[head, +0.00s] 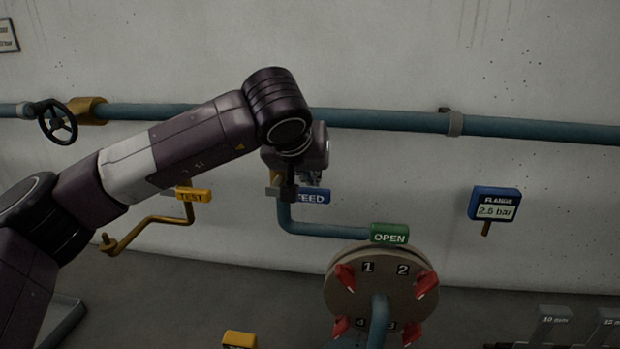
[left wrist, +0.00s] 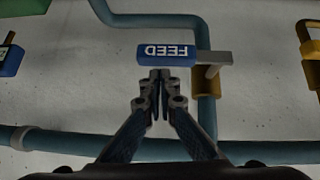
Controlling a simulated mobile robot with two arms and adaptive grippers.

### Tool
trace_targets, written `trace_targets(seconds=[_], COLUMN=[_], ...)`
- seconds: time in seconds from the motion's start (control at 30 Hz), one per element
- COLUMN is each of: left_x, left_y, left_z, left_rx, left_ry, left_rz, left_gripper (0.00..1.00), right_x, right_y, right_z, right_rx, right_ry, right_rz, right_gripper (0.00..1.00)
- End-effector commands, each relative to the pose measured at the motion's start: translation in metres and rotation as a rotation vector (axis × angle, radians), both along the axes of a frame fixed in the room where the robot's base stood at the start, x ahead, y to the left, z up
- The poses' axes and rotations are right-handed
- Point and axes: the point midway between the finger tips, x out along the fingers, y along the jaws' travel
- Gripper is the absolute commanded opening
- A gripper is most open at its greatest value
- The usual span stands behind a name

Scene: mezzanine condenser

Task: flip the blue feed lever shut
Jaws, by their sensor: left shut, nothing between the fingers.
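The blue feed lever (head: 313,196) is partly hidden behind my left arm in the head view; only "EED" of its label shows. In the left wrist view the lever (left wrist: 165,55) appears upside down, lying crosswise to its pipe. A grey bar joins it to a brass valve body (left wrist: 207,82). My left gripper (left wrist: 160,74) is shut and empty, its fingertips close to the lever's edge. I cannot tell whether they touch it. My right gripper is not in view.
A yellow TEST lever (head: 194,195) is left of the feed valve. A green OPEN sign (head: 389,235) stands above a round flange (head: 350,288) with red handles. A blue pressure gauge (head: 494,204) is at right. A teal pipe (head: 400,120) runs along the wall.

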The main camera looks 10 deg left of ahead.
Motion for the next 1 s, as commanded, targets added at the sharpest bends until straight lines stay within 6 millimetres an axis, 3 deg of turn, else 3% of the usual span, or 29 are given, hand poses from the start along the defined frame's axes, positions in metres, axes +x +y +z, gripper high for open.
trace_targets(seconds=[0.03,0.1,0.2,0.5,1.0], left_x=[-0.002,-0.007,-0.024,-0.066,-0.077], left_y=[-0.001,-0.003,-0.002,-0.001,0.000], left_z=[0.018,0.036,0.043,0.086,0.098], left_rx=[0.000,-0.002,-0.002,-0.003,-0.002], left_ry=[-0.007,-0.008,-0.013,-0.011,-0.008], left_rz=[-0.001,-0.001,0.000,0.001,0.001], left_gripper=[0.00,0.00,0.00,0.00,0.00], right_x=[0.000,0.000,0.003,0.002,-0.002], right_y=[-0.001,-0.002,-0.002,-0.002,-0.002], right_z=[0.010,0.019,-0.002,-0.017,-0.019], right_rx=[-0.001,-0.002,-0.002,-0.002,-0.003], right_ry=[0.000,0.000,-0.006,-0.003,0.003], right_rz=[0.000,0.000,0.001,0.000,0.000], right_gripper=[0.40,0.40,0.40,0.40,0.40])
